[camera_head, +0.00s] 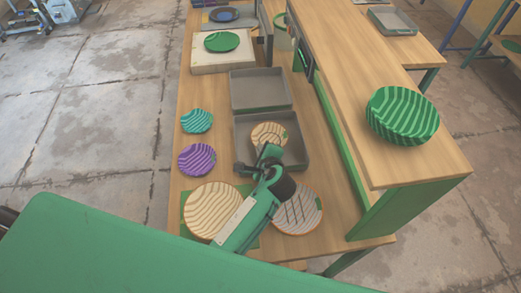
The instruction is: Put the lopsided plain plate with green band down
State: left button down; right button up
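A small tan wavy-striped plate (267,132) with a green mark on its right edge shows over the near grey tray (297,152). My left gripper (271,153) is at the near edge of this plate and appears shut on it. The gripper and wrist hide that edge, and I cannot tell whether the plate touches the tray floor. My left arm reaches up from the bottom of the view. My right gripper is not in view.
Left of the tray lie a teal plate (197,120) and a purple plate (197,159). Nearer are a large tan plate (211,209) on a green mat and a dark-striped plate (300,214). A second grey tray (260,90) is empty.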

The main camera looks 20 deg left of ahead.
pick_arm(q)
jog(key=shift+f, duration=0.65)
jog(key=c, duration=1.7)
grip_release()
jog(key=shift+r, duration=0.1)
jog(key=shift+r, duration=0.35)
jog(key=p+v, duration=0.7)
jog(key=v, duration=0.5)
jog(key=shift+r+p, duration=0.2)
jog(key=shift+p, duration=0.2)
